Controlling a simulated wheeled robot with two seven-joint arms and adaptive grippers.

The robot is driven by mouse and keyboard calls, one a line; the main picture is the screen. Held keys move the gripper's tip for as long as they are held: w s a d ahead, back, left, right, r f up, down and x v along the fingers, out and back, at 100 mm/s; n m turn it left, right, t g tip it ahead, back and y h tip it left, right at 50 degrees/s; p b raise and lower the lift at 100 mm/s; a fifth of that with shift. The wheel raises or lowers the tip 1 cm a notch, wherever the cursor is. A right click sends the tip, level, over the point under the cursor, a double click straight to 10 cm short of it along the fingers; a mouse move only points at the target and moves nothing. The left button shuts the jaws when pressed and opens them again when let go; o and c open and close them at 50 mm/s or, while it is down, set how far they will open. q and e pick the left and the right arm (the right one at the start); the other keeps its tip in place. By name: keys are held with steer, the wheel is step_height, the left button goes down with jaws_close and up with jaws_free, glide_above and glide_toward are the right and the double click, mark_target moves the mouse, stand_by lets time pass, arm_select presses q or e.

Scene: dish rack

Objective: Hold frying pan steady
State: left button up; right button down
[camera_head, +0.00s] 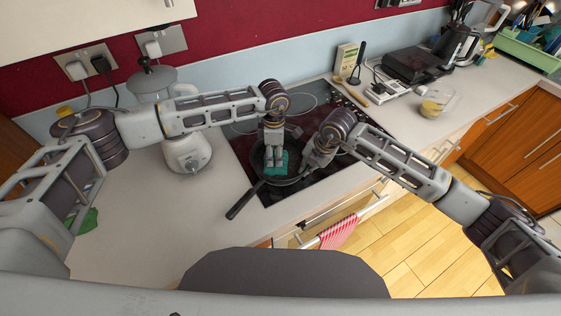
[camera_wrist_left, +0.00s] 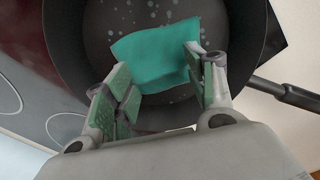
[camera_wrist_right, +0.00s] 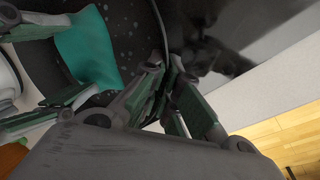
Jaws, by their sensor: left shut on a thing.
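The dark frying pan (camera_head: 262,178) sits on the black hob, its handle (camera_head: 245,200) pointing to the front left. My left gripper (camera_head: 274,160) reaches down into the pan and is shut on a teal cloth (camera_head: 288,160). In the left wrist view the cloth (camera_wrist_left: 155,55) lies against the speckled pan floor (camera_wrist_left: 105,20). My right gripper (camera_head: 312,165) is at the pan's right side. In the right wrist view its fingers (camera_wrist_right: 166,80) close around the pan's rim, one on each side. The fingers hide part of the rim.
A white blender-like appliance (camera_head: 186,152) stands left of the hob (camera_head: 240,140). A glass bowl (camera_head: 437,104) and a white device (camera_head: 388,92) are on the right counter. A red striped towel (camera_head: 338,233) hangs in front. The counter left of the pan is mostly clear.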

arm_select(q)
steer(key=shift+a, duration=1)
steer(key=shift+d+r, duration=0.1)
steer(key=shift+d, duration=1.8)
steer(key=shift+d, duration=0.1)
